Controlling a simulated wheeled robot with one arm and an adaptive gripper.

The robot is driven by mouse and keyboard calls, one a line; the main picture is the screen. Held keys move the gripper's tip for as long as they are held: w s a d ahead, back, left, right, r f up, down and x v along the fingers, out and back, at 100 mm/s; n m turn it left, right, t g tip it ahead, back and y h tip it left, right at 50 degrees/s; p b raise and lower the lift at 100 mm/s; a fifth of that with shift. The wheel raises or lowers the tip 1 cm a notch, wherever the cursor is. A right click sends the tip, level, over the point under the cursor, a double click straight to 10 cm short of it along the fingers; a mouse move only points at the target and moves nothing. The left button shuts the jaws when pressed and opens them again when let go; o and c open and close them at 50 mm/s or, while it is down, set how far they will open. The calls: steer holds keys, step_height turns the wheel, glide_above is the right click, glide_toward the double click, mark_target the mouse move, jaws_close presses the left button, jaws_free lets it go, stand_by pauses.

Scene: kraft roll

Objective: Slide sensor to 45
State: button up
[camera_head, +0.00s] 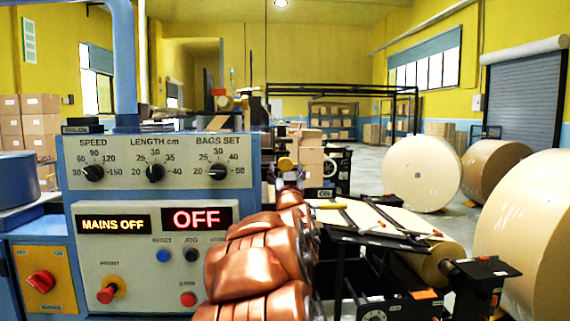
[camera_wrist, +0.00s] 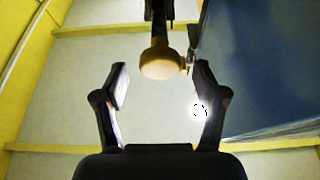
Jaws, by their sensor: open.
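A tan, rounded knob (camera_wrist: 160,64) on a dark stem shows in the wrist view, ahead of my gripper and near the middle line between its fingers. My gripper (camera_wrist: 162,86) is open, with a finger on each side and nothing held between them. I cannot tell how far the knob lies beyond the fingertips. A yellow knob (camera_head: 285,163) shows in the head view just past the far end of my copper-coloured arm; it may be the same one. No sensor label and no scale with 45 can be read. My arm hides part of the machine there.
A blue control cabinet (camera_head: 140,222) with dials and "MAINS OFF" and "OFF" displays stands at the left. A black-framed feed table (camera_head: 372,222) lies right of my arm. Large kraft rolls (camera_head: 421,174) stand at the right. In the wrist view a blue panel (camera_wrist: 265,70) is close on the right.

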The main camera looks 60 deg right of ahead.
mark_target(285, 166)
steer(key=shift+p+x, duration=0.3)
steer(key=shift+x, duration=1.2)
steer(key=shift+f, duration=0.1)
jaws_close()
